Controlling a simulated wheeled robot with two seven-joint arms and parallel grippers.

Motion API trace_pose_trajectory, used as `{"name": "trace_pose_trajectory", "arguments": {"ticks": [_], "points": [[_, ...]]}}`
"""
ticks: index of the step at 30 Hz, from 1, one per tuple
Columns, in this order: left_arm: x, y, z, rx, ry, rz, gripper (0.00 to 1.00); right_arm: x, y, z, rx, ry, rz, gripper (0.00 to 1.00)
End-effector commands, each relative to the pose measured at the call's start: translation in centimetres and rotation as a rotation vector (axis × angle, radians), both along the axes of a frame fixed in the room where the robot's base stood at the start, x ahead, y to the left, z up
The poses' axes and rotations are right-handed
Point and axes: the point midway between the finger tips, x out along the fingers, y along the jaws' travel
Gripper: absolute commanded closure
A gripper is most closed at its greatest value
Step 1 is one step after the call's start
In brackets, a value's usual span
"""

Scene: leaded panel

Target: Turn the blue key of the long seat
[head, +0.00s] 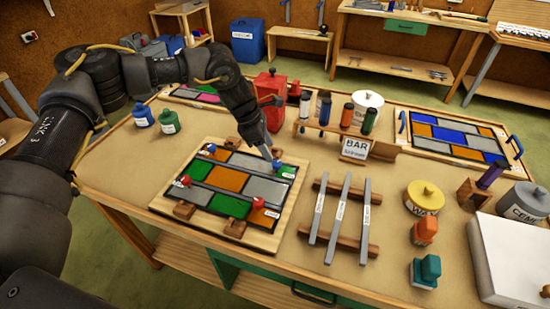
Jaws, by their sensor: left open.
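The leaded panel (228,188) of green, orange and grey panes lies on a pale wooden board on the bench. A blue key (277,164) stands at its right edge, and a second blue key (211,148) stands at its back left. Red keys stand at the left edge (185,181) and front right (258,203). My left gripper (268,153) is open and points down just above and beside the right-hand blue key. I cannot tell whether it touches the key or has it between the fingers. My right gripper is out of view.
Three grey bars lie across a wooden rack (340,220) right of the panel. A red container (270,98) and a BAR rack (350,140) stand behind. Jars (425,198) and a white block (512,262) crowd the right. The bench's front left is clear.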

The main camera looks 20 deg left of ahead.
Motion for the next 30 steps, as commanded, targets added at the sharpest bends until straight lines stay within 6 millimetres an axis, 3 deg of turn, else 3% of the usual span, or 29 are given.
{"name": "trace_pose_trajectory", "arguments": {"ticks": [6,12,23,30], "points": [[0.3,-1.3,-3.5,0.0,0.002,0.002,0.5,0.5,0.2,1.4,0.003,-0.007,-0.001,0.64],[0.6,-2.1,-5.4,0.0,0.001,0.003,0.5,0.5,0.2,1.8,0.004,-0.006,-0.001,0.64],[0.6,-2.2,-5.9,-0.001,-0.001,0.003,0.5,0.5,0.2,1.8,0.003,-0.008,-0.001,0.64],[0.6,-2.2,-5.9,-0.001,0.0,0.002,0.82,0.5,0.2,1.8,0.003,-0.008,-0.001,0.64]]}}
